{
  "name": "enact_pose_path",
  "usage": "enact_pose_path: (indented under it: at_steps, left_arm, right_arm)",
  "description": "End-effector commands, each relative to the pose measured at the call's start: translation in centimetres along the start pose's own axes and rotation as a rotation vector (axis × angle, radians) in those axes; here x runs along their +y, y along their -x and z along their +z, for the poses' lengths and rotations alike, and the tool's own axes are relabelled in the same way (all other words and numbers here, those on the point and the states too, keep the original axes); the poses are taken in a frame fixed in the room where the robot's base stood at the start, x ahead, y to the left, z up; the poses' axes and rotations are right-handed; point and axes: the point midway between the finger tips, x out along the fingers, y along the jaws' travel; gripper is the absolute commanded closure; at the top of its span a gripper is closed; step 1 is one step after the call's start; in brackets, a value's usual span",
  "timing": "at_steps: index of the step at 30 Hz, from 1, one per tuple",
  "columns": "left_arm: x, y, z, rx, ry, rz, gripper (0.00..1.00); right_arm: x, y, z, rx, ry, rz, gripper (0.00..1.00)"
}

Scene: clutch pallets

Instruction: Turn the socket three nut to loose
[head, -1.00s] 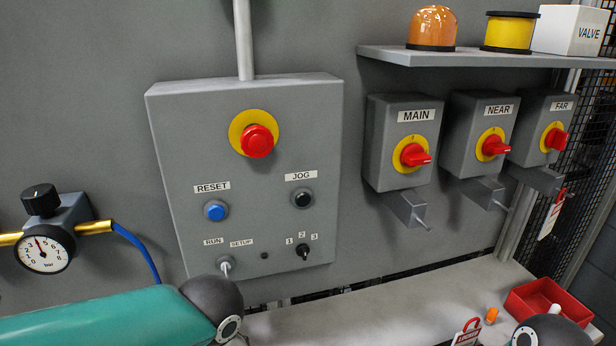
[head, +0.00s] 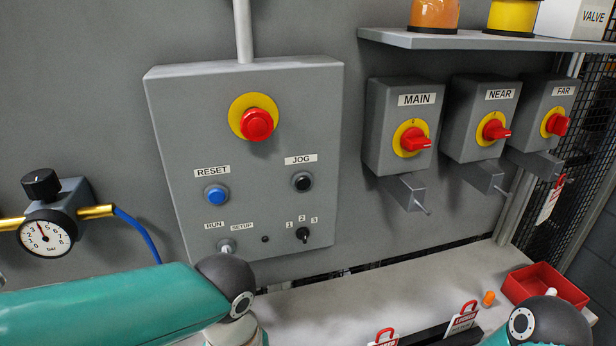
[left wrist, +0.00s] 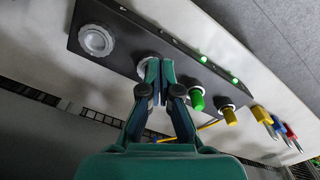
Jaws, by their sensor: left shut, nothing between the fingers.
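My left gripper (left wrist: 160,68) is shut and empty in the left wrist view. Its teal fingertips are over a dark strip (left wrist: 122,52) carrying a row of round fittings. A large silver ring fitting (left wrist: 97,40) is at the strip's upper left. A second silver fitting (left wrist: 146,67) is partly hidden behind the fingertips; I cannot tell whether they touch it. A green cap (left wrist: 197,100) and a yellow cap (left wrist: 229,115) stand further right. No number is readable, so I cannot tell which is socket three. My right gripper is not in view.
Yellow (left wrist: 261,114), blue and red plugs stick out beyond the strip. Two green lights (left wrist: 203,59) glow on it. The head view shows a button box (head: 325,150), switch boxes, a gauge (head: 46,233), a red tray (head: 515,290) and tagged red padlocks on the bench.

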Motion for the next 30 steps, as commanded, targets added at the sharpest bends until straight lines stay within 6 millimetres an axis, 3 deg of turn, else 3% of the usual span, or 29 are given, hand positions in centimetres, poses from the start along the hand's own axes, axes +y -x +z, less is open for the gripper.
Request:
enact_pose_path:
  at_steps: [3,12,30]
  left_arm:
    - [0.0,-2.0,0.0,0.0,-0.001,-0.002,1.0]
    - [0.0,-5.2,0.0,0.0,-0.001,-0.001,1.0]
    - [0.0,-5.5,-0.1,0.0,-0.002,0.0,1.0]
  right_arm:
    - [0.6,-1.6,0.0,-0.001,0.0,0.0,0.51]
    - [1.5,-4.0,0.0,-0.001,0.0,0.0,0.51]
    - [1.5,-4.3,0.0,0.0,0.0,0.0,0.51]
